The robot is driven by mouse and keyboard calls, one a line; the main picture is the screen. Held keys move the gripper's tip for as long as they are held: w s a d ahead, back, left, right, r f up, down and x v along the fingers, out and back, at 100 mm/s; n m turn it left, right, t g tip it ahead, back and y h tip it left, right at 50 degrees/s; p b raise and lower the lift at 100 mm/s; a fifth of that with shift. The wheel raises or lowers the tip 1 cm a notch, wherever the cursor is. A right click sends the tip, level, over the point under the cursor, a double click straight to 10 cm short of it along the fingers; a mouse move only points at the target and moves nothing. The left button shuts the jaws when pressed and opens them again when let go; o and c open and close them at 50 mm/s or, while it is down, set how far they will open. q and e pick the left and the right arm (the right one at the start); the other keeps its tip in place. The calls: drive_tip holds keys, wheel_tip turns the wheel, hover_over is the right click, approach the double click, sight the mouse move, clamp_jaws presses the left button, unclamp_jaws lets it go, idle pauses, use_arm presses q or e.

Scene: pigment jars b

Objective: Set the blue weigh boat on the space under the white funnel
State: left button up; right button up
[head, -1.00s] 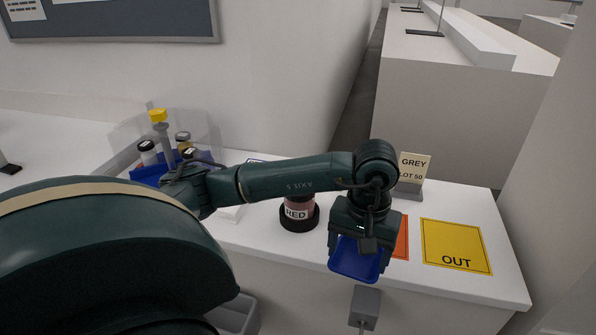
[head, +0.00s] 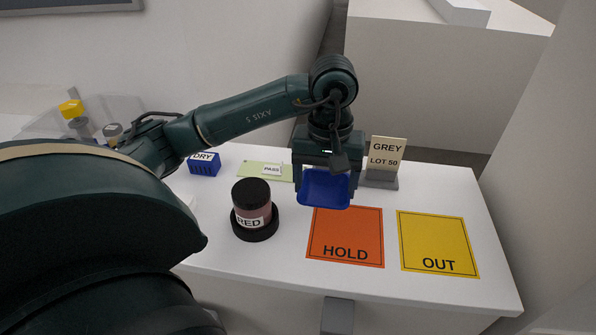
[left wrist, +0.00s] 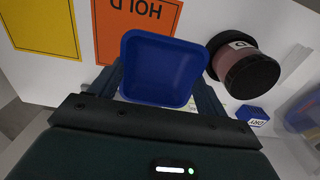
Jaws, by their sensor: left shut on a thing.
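The blue weigh boat (head: 325,188) is a shallow square dish. My left gripper (head: 325,172) is shut on it and holds it above the table, behind the orange HOLD mat. In the left wrist view the boat (left wrist: 160,68) sits between the fingers of my left gripper (left wrist: 160,92). No white funnel can be made out in these frames, and the space under it is not seen. My right gripper is not in view.
The white table (head: 285,255) bears a RED jar (head: 253,203) on a black base, a HOLD mat (head: 345,225), a yellow OUT mat (head: 437,230), a GREY LOT 50 sign (head: 386,155), a blue DRY block (head: 205,167) and a green PASS card (head: 258,171). Clear holders with jars stand far left.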

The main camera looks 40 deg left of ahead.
sight(321, 227)
use_arm(q)
wheel_tip(321, 227, down, 8)
drive_tip(key=shift+s+f+p, duration=0.1)
drive_tip(key=shift+p, duration=0.2)
drive_tip(key=shift+f, duration=0.35)
drive_tip(key=shift+f+b, duration=0.25)
drive_tip(key=shift+b, duration=0.1)
drive_tip(key=o, duration=1)
drive_tip(key=shift+r, duration=0.15)
drive_tip(key=shift+c, duration=0.2)
